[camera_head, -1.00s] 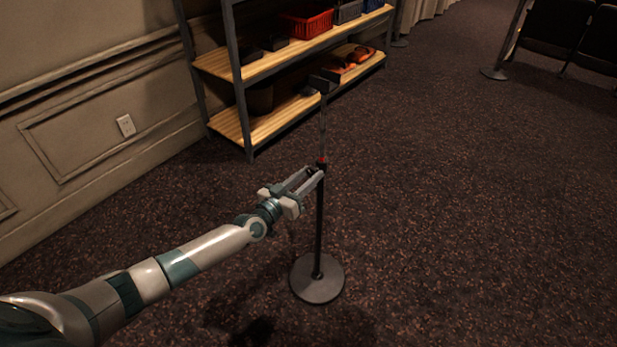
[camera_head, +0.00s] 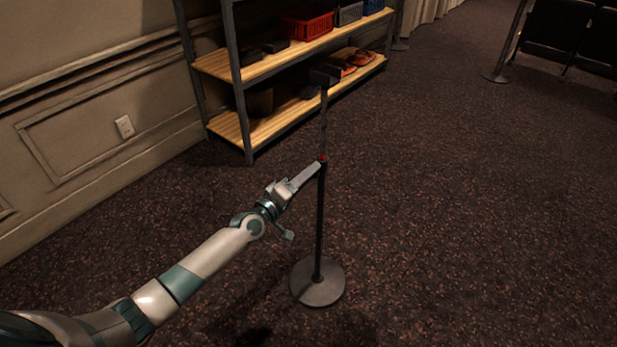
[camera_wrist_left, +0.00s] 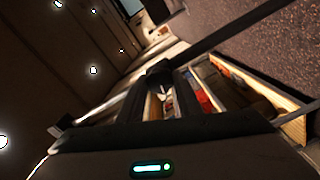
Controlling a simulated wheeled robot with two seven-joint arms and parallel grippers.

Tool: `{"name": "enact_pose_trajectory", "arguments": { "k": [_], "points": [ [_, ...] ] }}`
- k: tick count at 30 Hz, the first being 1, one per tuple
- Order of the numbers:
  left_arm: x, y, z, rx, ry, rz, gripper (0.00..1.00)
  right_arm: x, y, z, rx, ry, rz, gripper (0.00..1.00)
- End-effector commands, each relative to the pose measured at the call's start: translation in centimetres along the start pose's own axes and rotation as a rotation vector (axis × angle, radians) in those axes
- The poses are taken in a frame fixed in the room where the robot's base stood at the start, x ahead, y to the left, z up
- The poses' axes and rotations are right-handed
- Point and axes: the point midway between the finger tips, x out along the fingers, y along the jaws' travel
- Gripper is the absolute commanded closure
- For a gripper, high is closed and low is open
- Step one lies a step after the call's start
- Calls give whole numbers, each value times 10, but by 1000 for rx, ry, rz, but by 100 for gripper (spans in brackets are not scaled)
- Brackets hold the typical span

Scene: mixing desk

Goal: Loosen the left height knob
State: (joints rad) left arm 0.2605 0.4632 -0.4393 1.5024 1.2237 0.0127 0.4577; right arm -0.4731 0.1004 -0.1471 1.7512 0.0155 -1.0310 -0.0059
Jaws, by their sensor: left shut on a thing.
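A black stand pole (camera_head: 320,225) rises upright from a round grey base (camera_head: 317,282) on the carpet. A red mark (camera_head: 323,160) shows at its collar, with a thinner rod above. My left gripper (camera_head: 317,169) reaches the pole from the left, just below the red mark. It is shut on the height knob at the collar; the fingers hide the knob in the head view. In the left wrist view the gripper (camera_wrist_left: 160,78) has a small dark piece between its fingertips, and the pole (camera_wrist_left: 235,32) runs diagonally beyond. My right gripper is not in view.
A metal shelf with wooden boards (camera_head: 278,122) stands behind the pole, near the wall, holding a red basket (camera_head: 307,26) and other items. Dark chairs (camera_head: 560,35) and a post are at the far right. Open carpet lies right of the stand.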

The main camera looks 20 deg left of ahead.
Motion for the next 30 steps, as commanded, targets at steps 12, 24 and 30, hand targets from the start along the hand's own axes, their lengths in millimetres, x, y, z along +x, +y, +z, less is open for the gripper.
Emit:
{"name": "enact_pose_trajectory", "arguments": {
  "k": [12, 24, 30],
  "points": [
    [0, -1, 0, -179, 0, -2, 90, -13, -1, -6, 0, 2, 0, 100],
    [0, -1, 0, -190, 0, -2, 90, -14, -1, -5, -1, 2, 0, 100],
    [0, -1, 0, -189, 0, -1, 49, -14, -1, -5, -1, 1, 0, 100]
  ]
}}
